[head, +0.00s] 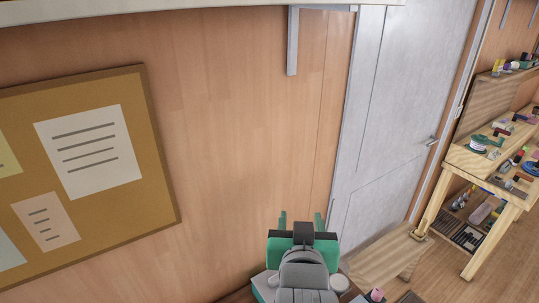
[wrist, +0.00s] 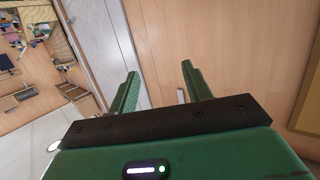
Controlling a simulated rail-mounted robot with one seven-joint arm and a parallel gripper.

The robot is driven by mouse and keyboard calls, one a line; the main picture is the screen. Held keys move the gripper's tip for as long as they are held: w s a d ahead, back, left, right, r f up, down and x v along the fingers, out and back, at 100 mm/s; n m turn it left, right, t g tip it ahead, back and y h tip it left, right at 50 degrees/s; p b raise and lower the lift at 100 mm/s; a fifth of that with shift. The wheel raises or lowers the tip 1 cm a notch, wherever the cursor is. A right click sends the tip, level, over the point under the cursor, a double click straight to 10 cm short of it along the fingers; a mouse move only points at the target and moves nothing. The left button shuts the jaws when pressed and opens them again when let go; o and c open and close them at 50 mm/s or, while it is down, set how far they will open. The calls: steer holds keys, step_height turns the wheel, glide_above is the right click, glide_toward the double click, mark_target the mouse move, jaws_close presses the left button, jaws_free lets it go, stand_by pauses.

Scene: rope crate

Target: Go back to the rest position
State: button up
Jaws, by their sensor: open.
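My gripper (head: 301,218) shows at the bottom middle of the head view, in front of the wood-panelled wall. Its two green fingers point up and stand apart. In the wrist view my gripper (wrist: 160,82) is open, with nothing between its fingers. Behind the fingers are the grey door and the wooden wall. No rope or crate can be made out in either view.
A cork board (head: 160,165) with papers hangs on the wall at the left. A grey door (head: 390,130) is right of centre. A wooden workbench (head: 470,160) with small items stands at the far right. A shelf (head: 200,8) edge crosses the top.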

steer(key=s+a+r+t+y, duration=0.1)
steer(key=s+a+r+t, duration=0.2)
steer(key=s+r, duration=0.7)
steer(key=s+a+r+t, duration=0.3)
steer(key=s+r+t, duration=0.3)
steer(key=r, duration=0.9)
steer(key=s, duration=0.3)
steer(key=shift+s+a+r+n+t+y, duration=0.15)
steer(key=shift+s+r+n+t+y, duration=0.15)
steer(key=shift+s+n+y, duration=0.1)
